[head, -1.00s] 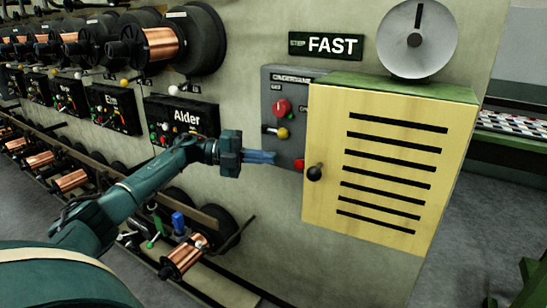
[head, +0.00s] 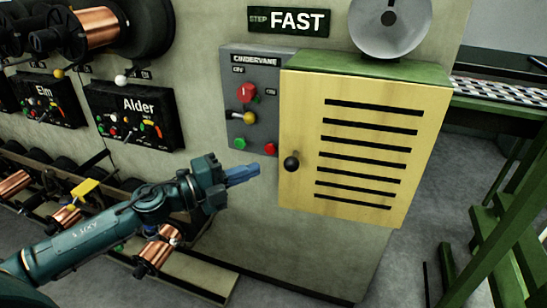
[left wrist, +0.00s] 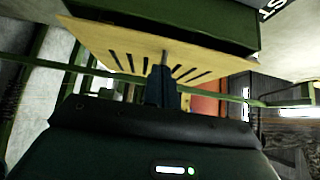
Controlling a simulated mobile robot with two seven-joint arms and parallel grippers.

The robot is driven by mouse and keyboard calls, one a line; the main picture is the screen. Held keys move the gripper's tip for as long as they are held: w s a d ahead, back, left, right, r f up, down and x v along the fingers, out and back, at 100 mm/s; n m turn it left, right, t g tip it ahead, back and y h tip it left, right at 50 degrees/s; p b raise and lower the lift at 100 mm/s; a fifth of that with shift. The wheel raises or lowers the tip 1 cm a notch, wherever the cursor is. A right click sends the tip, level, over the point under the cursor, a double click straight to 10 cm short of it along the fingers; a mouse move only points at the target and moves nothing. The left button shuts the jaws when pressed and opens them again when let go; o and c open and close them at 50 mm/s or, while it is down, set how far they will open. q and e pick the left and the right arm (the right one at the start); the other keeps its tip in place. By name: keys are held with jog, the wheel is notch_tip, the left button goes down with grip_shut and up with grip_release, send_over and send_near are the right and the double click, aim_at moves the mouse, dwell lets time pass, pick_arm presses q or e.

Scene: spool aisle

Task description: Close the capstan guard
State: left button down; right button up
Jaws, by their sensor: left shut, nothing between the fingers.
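The capstan guard (head: 365,150) is a yellow slotted panel with a black knob (head: 291,163) near its left edge. The yellow panel also shows in the left wrist view (left wrist: 120,42), close beyond the fingers. My left gripper (head: 243,174) has its blue fingers shut and empty. They point right towards the knob, just left of it in the picture; I cannot tell the depth between them. My right gripper is not in view.
A grey control panel (head: 252,100) with a red knob, a yellow-tipped lever and green and red buttons is left of the guard. A grey disc (head: 392,25) sits above. Copper spools (head: 90,28) and the Alder box (head: 135,112) are further left. Green framework (head: 500,220) stands at right.

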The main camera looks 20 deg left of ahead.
pick_arm(q)
jog(key=p+x, duration=0.1)
jog(key=x, duration=0.6)
jog(key=shift+a, duration=0.1)
